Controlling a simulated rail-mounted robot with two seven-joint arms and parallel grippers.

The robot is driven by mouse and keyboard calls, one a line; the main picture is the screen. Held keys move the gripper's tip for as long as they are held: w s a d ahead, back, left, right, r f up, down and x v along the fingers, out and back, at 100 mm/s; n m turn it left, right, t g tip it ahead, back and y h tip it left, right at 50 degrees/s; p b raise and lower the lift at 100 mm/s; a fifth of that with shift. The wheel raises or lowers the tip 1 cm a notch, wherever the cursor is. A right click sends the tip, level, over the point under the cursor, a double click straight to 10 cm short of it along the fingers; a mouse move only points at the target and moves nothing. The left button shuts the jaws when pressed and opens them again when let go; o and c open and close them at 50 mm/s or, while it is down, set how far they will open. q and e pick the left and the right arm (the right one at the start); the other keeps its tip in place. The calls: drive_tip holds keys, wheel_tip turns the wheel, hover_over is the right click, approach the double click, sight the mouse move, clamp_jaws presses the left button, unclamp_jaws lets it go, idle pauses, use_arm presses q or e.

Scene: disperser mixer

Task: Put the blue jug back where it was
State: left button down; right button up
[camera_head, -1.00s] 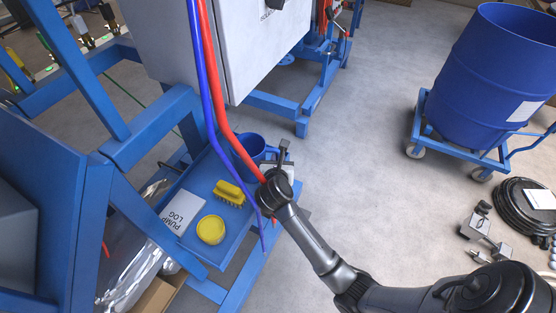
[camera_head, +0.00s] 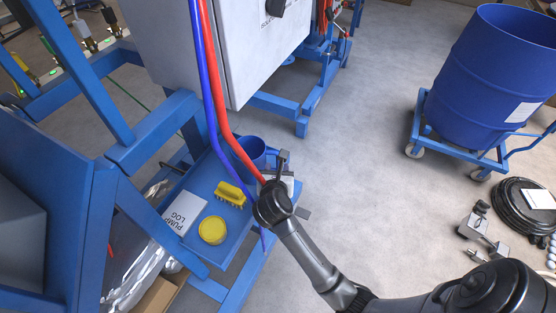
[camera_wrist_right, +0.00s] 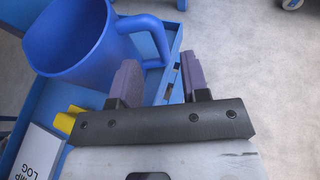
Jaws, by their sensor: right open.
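The blue jug (camera_head: 248,152) stands upright on the blue tray (camera_head: 226,244), at its far end, partly behind the red hose. In the right wrist view the jug (camera_wrist_right: 72,42) fills the upper left, its handle pointing right towards my fingers. My right gripper (camera_head: 283,160) is just right of the jug, with the wrist partly hiding it. In the right wrist view my right gripper (camera_wrist_right: 160,62) is open, the handle's end showing between and beyond the fingertips. I cannot tell whether it touches. My left gripper is not in view.
The tray also holds a yellow brush (camera_head: 230,194), a yellow round lid or tub (camera_head: 212,230) and a pump log (camera_head: 184,212). Red (camera_head: 222,118) and blue hoses hang across the tray beside my wrist. A grey cabinet (camera_head: 235,60) stands above.

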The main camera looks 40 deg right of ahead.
drive_tip(key=s+a+r+n+t+y+p, duration=0.1)
drive_tip(key=s+a+r+n+t, duration=0.2)
drive_tip(key=a+r+n+t, duration=0.35)
drive_tip(key=s+a+r+n+t+y, duration=0.1)
drive_tip(key=s+a+r+n+t, duration=0.25)
drive_tip(key=r+n+t, duration=0.45)
drive_tip(key=s+a+f+n+g+y, duration=0.2)
drive_tip(key=a+n+y, duration=0.2)
drive_tip(key=n+y, duration=0.5)
drive_tip(key=s+a+f+n+g+y, duration=0.15)
drive_tip(key=a+f+n+y, duration=0.35)
drive_tip(key=n, duration=0.6)
drive_tip(key=s+a+f+n+g+y, duration=0.1)
drive_tip(key=s+f+n+g, duration=0.6)
drive_tip(key=f+n+g, duration=0.25)
drive_tip(key=s+d+f+n+g+h, duration=0.3)
drive_tip(key=s+d+f+g+h, duration=0.3)
drive_tip(key=s, duration=0.5)
drive_tip(key=shift+s+d+f+n+g+h, duration=0.15)
drive_tip(key=shift+d+f+n+g+h, duration=0.15)
drive_tip(key=shift+d+f+g, duration=0.55)
